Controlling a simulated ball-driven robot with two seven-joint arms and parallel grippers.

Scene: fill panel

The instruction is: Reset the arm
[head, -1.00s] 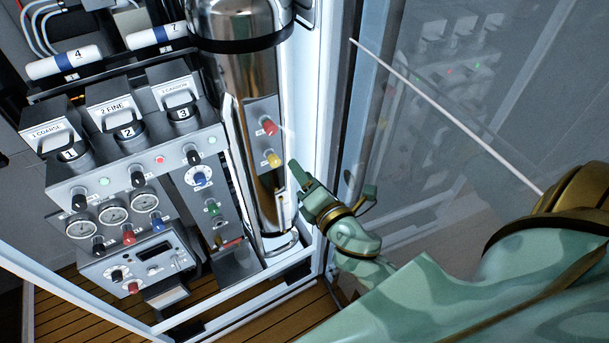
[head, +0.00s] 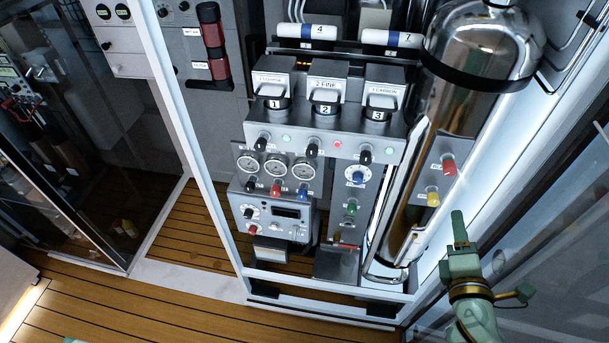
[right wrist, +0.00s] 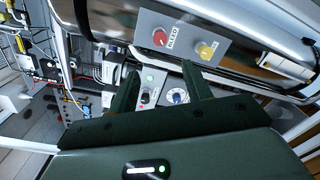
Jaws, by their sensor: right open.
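My right gripper (head: 460,232) is in the lower right of the head view, beside the silver cylinder (head: 420,150) and below its yellow knob (head: 433,198). In the right wrist view, the two green fingers of my right gripper (right wrist: 160,82) are spread apart with nothing between them. A small blue-marked dial (right wrist: 178,97) and a panel show behind the gap. My left gripper is not in view; only a small green patch shows at the bottom edge of the head view.
The panel rack (head: 325,145) holds three numbered canisters, gauges and knobs. A red knob (head: 449,166) sits above the yellow one. White frame posts (head: 190,120) and a glass pane (head: 560,230) flank the rack. Wooden floor (head: 150,300) lies open at lower left.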

